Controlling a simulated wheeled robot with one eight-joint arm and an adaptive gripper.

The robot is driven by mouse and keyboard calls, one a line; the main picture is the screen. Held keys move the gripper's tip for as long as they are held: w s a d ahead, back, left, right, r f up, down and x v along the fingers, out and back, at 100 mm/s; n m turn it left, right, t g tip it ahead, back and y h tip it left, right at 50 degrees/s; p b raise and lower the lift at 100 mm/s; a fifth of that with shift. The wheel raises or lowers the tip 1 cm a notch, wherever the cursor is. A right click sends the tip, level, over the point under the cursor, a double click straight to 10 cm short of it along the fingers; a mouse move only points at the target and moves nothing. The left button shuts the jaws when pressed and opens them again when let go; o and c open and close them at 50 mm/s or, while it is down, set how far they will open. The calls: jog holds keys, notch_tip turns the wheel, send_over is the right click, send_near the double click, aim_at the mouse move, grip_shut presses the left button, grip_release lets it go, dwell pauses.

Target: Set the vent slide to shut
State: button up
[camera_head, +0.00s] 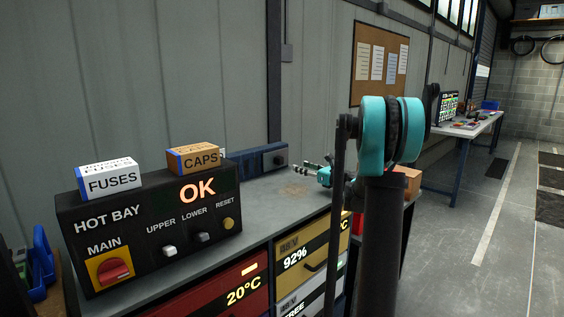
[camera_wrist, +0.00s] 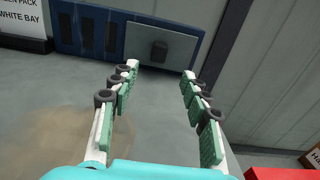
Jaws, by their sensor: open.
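The vent is a low dark blue housing (camera_head: 250,165) at the back of the grey bench in the head view. In the wrist view the blue vent face (camera_wrist: 68,30) shows dark upright slots at its left. A grey slide plate (camera_wrist: 180,45) with a dark knob (camera_wrist: 159,49) covers the part to the right. My gripper (camera_head: 318,170) is over the bench, to the right of the housing in the head view. In the wrist view my gripper (camera_wrist: 160,71) is open and empty, its fingers pointing toward the plate. The knob appears between the fingertips, apparently beyond them.
A black HOT BAY control box (camera_head: 140,230) with FUSES (camera_head: 110,180) and CAPS (camera_head: 195,158) boxes on it stands at the bench's left. A brown box (camera_head: 408,182) is behind my arm. Bench space before the vent is clear.

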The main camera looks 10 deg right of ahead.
aim_at(282, 160)
jog(key=x, duration=1.2)
jog(key=shift+w+a, duration=0.1)
jog(key=shift+w, duration=0.05)
grip_shut()
